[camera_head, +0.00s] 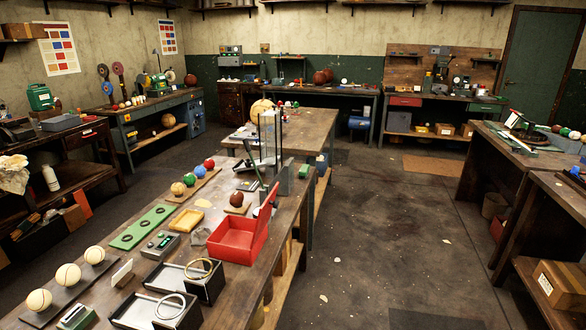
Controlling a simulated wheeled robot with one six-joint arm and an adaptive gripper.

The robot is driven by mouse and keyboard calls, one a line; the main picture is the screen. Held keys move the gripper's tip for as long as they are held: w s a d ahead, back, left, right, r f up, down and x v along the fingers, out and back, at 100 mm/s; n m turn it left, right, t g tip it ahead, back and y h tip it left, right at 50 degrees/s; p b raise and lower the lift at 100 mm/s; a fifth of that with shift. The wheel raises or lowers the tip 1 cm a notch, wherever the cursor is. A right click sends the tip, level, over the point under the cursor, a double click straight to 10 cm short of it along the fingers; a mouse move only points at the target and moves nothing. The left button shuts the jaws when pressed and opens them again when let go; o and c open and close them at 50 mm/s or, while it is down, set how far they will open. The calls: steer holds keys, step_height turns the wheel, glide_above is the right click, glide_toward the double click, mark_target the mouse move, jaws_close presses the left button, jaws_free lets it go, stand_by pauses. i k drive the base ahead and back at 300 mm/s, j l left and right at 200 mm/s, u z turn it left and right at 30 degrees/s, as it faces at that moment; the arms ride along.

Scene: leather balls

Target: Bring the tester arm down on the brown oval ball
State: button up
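The bar appears apart from the brown ball. My gripper is not in view.
The open red box (238,236) stands close to the brown ball. Nearby are a wooden strip with several coloured balls (190,179), a green mat with rings (143,228), and pale balls (68,275) on a dark board. The floor (385,220) right of the bench is mostly clear.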

mark_target(248, 163)
steer(key=i+u, duration=0.3)
steer(key=i+l+u, duration=0.3)
steer(key=i, duration=0.2)
steer(key=i+l, duration=0.1)
steer(key=i+l+z, duration=0.05)
steer(key=i, duration=0.05)
